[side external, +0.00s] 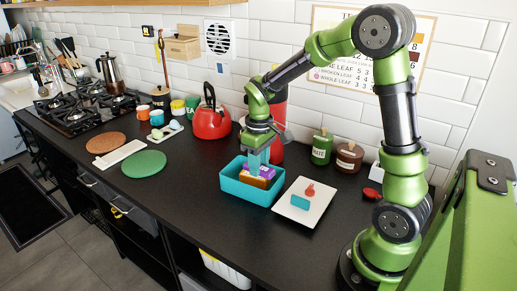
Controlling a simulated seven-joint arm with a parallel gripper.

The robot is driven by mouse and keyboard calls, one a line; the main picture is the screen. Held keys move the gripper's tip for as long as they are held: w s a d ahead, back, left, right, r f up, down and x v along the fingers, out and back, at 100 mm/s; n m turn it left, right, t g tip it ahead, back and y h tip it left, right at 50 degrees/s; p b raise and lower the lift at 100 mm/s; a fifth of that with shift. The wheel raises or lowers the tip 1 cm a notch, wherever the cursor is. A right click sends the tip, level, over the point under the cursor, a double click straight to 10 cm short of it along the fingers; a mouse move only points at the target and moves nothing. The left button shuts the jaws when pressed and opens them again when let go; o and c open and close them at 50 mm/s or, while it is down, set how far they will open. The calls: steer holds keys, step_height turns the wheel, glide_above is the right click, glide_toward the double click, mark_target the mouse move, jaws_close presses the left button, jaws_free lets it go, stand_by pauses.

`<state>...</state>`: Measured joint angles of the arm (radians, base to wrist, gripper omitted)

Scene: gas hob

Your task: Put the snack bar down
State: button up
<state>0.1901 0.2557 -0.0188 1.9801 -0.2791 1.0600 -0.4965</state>
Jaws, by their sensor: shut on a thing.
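My gripper (259,158) points down over the teal bin (234,189), its fingertips at or just inside the bin's opening. It is shut on what looks like the purple-wrapped snack bar (266,169), though the fingers cover part of it. An orange-brown item (257,182) shows right under the purple bar inside the bin. I cannot tell whether the purple bar touches it or which of the two is the named snack bar.
A white board (297,215) with a red item (310,190) and a blue block (300,203) lies right of the bin. A red kettle (211,122) stands behind left. A green jar (321,148) and a brown jar (348,158) stand behind right.

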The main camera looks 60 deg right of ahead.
mark_target(247, 170)
steer(key=shift+w+d+f, duration=0.25)
steer(key=shift+w+f, duration=0.75)
steer(key=shift+w, duration=0.15)
steer(key=shift+w+d+f, duration=0.25)
steer(key=shift+w+f, duration=0.7)
steer(key=shift+w, duration=0.2)
steer(key=shift+f, duration=0.6)
steer(key=o, duration=1)
